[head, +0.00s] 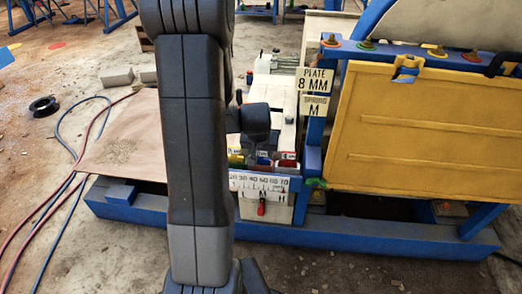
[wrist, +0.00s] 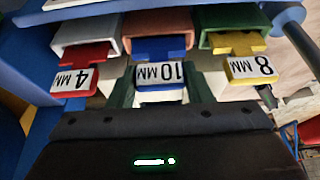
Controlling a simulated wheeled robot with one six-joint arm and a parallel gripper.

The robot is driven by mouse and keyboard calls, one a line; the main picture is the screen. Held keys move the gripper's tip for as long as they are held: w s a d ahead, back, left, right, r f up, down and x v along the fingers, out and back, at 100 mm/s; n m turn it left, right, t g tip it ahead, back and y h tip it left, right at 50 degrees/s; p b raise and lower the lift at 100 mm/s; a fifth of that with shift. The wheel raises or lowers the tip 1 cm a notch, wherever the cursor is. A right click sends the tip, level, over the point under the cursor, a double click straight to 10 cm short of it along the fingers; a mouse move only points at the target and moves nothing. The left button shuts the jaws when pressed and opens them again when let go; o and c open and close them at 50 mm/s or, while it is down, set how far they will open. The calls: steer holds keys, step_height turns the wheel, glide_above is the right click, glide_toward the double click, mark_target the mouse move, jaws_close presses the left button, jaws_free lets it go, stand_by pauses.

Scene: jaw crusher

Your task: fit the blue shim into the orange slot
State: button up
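In the wrist view the orange slot (wrist: 156,20) is the middle one of three coloured slots. The blue shim (wrist: 160,52), with a white 10 MM label, is at its mouth, its back part sticking out towards me. How deep it sits is hidden. My gripper (wrist: 161,78) has one dark green finger on each side of the labelled end, close against its edges, and looks shut on it. In the head view my gripper (head: 258,152) is low over the row of slots behind the white scale, partly hidden by my arm.
A red 4 MM shim (wrist: 78,80) is in the pale grey slot (wrist: 87,28) on the left. A yellow 8 MM shim (wrist: 248,68) is in the green slot (wrist: 232,18) on the right. A scale plate (head: 262,185) and yellow panel (head: 430,130) stand close by.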

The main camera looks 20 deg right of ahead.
steer(key=o, duration=0.5)
steer(key=p+v, duration=0.1)
steer(key=v, duration=1.3)
steer(key=shift+p, duration=0.4)
steer(key=shift+f, duration=0.1)
steer(key=b+x, duration=0.1)
steer(key=x, duration=1.2)
steer(key=shift+w+d+f+b, duration=0.1)
steer(key=shift+w+f+b, duration=0.05)
steer(key=shift+f+b, duration=0.25)
steer(key=shift+r, duration=0.15)
